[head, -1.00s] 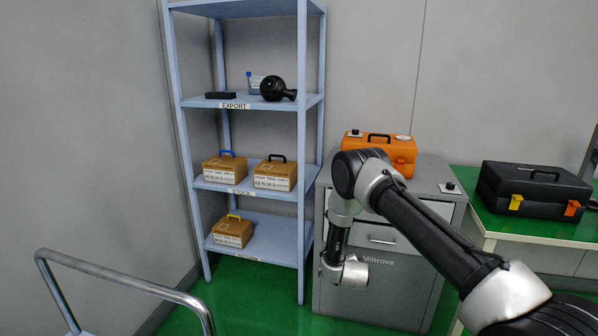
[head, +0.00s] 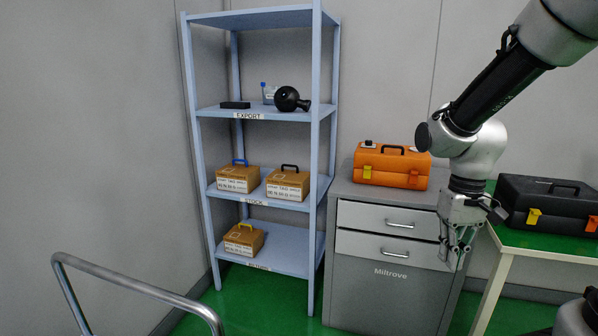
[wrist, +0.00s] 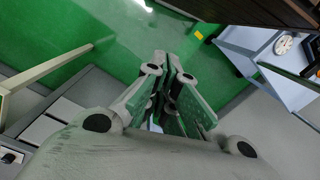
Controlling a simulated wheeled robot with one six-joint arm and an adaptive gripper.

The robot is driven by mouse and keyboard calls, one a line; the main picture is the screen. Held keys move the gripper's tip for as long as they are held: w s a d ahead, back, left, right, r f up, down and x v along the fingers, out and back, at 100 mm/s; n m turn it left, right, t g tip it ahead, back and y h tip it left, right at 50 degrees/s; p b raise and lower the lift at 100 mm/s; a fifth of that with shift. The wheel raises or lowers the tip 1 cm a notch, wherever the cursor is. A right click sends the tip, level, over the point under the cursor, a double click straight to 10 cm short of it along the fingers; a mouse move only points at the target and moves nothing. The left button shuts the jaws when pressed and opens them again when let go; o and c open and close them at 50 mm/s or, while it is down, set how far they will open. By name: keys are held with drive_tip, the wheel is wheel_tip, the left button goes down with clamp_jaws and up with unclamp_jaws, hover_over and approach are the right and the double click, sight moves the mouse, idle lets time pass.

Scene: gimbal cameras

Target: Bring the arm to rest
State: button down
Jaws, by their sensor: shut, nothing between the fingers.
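My gripper (head: 457,252) hangs pointing down at the right of the head view, in front of the right side of the grey drawer cabinet (head: 375,300). Its fingers are together and hold nothing. In the wrist view my gripper (wrist: 178,65) also shows with its fingers closed, above the green floor (wrist: 120,45). My arm comes down from the upper right corner of the head view.
An orange toolbox (head: 392,168) stands on the cabinet, left of my wrist. A black toolbox (head: 550,203) sits on the green-topped table (head: 540,240) at right. A blue shelf rack (head: 318,150) with boxes stands left. A metal rail (head: 140,287) is at front left.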

drive_tip(key=s+d+r+m+t, duration=0.1)
drive_tip(key=s+d+r+t, duration=0.4)
drive_tip(key=s+r, duration=0.5)
drive_tip(key=shift+r, duration=0.9)
idle(0.4)
